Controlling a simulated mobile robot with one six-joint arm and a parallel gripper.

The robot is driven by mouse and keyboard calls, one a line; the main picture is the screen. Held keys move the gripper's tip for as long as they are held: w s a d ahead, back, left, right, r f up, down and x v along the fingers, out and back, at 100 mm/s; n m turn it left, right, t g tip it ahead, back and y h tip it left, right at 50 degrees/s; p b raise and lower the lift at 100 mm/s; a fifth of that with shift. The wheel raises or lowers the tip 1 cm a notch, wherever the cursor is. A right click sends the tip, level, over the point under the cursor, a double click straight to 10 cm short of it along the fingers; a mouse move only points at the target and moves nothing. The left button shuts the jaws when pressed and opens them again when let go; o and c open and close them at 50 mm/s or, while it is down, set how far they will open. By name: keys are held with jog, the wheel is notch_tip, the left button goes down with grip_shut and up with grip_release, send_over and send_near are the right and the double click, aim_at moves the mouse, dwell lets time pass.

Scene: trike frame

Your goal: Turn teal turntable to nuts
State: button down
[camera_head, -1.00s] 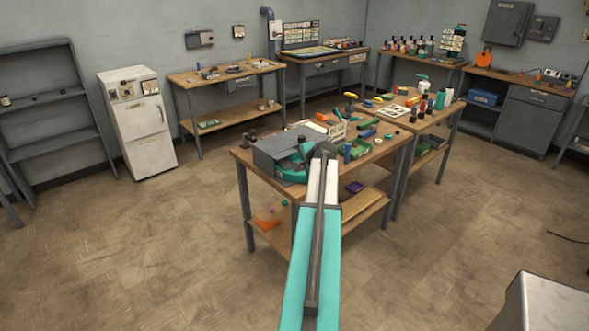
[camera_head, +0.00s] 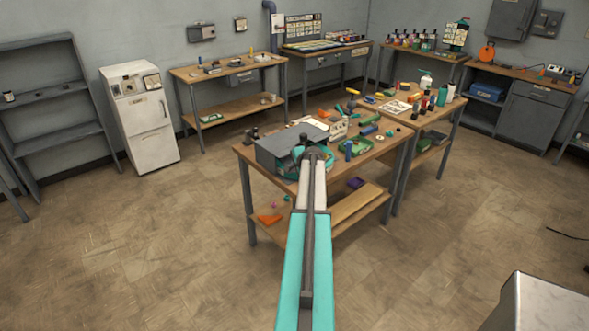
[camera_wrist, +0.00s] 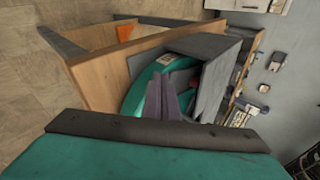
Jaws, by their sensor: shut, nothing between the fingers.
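The teal turntable (camera_wrist: 146,84) sits partly under a grey box-like cover (camera_wrist: 216,75) in the wrist view. A pale label and a small reddish thing show on or by it. In the head view a sliver of the turntable (camera_head: 284,171) shows below the grey cover (camera_head: 280,152), on the near table. My gripper (camera_wrist: 162,82) is shut and empty, its dark fingers over the turntable's near part; I cannot tell whether they touch it. My arm hides the gripper and much of the turntable in the head view. Which compartment faces the opening is unclear.
The floor around is clear.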

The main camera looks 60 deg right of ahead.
aim_at(280, 167)
jog(key=shift+w+d+p, duration=0.25)
jog(key=shift+w+d, duration=0.1)
jog(key=shift+w, duration=0.2)
jog(key=shift+w+d+p, duration=0.2)
jog(key=shift+w+d, duration=0.1)
jog(key=shift+w, duration=0.2)
jog(key=shift+w+f+b, duration=0.1)
jog(key=shift+w+b, duration=0.4)
jog(key=shift+w, duration=0.15)
jog(key=shift+w+b, duration=0.5)
jog(key=shift+w, duration=0.5)
jog(key=shift+a, duration=0.1)
